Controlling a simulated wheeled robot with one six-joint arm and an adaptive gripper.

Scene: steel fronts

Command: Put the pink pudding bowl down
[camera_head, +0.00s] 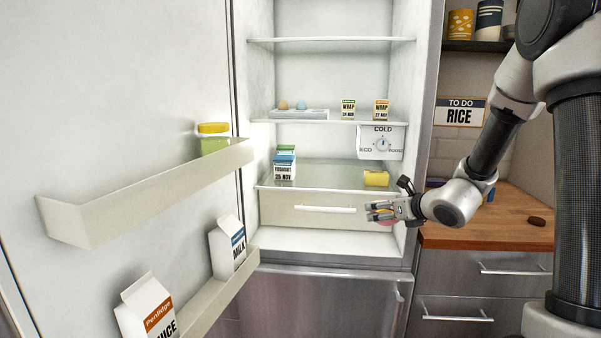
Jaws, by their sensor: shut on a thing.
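My gripper (377,212) is in front of the open fridge, at its right side, level with the drawer front below the glass shelf. It is shut on the pink pudding bowl (388,223). Only a small pink part of the bowl shows under the fingers; the rest is hidden by my gripper. I cannot tell whether the bowl touches anything beneath it.
The glass shelf (325,175) holds yogurt cartons (285,163) at left and a yellow block (376,178) at right, with free room between. The fridge door's racks (150,190) stand open at left. A wooden counter (510,222) with a dark round item (537,221) is at right.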

